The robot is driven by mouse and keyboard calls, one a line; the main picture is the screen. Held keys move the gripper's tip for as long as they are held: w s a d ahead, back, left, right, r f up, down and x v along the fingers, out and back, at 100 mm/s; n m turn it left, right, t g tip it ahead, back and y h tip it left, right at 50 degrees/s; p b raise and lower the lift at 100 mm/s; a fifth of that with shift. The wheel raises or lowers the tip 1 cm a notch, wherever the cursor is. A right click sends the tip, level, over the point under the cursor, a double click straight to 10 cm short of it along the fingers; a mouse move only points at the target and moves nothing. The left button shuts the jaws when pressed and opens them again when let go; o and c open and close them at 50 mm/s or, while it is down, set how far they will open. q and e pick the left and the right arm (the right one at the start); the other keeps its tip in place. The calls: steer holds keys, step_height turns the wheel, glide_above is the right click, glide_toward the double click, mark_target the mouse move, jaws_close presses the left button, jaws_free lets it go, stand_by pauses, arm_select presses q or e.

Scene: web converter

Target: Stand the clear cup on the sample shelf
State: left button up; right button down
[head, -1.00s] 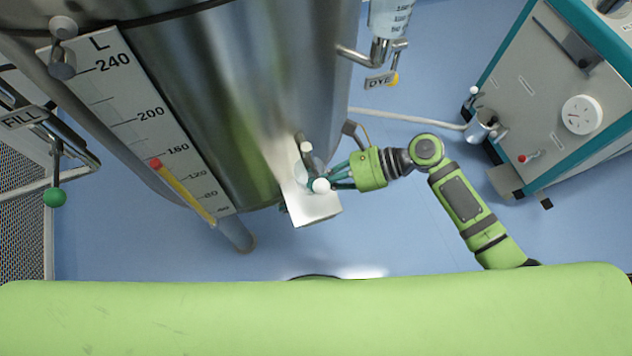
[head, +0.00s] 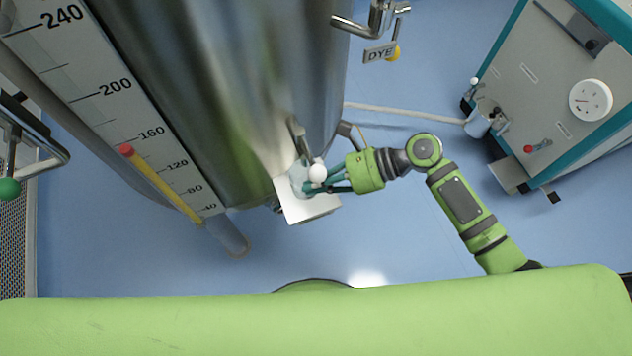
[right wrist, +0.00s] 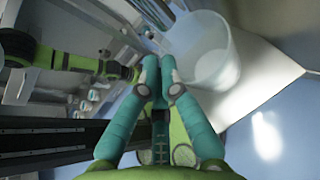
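The clear cup (right wrist: 208,55) is a frosted, see-through tumbler just beyond and to the right of my right gripper's fingertips in the right wrist view. In the head view the cup (head: 298,178) shows over the white sample shelf (head: 313,209), partly covered by a white knob and teal fingers. The shelf (right wrist: 262,72) is also behind the cup in the wrist view. My right gripper (right wrist: 159,80) has its fingertips drawn close together, with the cup beside them, not between them. Whether a fingertip touches the cup is unclear. My left gripper is out of view.
A white ball knob (head: 318,172) stands right by the cup and fingers. The big steel tank (head: 215,100) with its litre scale (head: 110,95) rises behind the shelf. A DYE tag (head: 380,53) hangs above.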

steer(key=shift+f, duration=0.5)
steer(key=c, duration=1.4)
jaws_free()
steer(key=shift+o, duration=0.2)
